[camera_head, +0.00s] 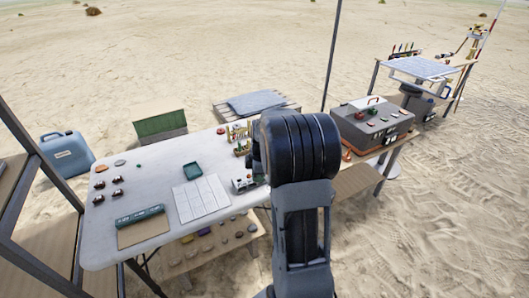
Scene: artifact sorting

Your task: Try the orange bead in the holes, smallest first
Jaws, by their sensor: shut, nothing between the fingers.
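I cannot make out the orange bead or a plate with holes; the small items are too tiny to tell. Two small reddish-orange things (221,131) lie near the back of the white table (150,185). My arm rises through the middle right of the view, and its thick black joint covers the table's right end. My gripper is not visible; the arm may hide it. A small pale device (243,184) stands beside the arm, partly covered.
A white gridded sheet (201,200) and a green-topped board (141,226) lie on the table. Several small dark pieces stand at left. A grey case (372,125) sits on the right bench. A dark frame (40,165) stands close at left. A blue canister (67,157) stands behind.

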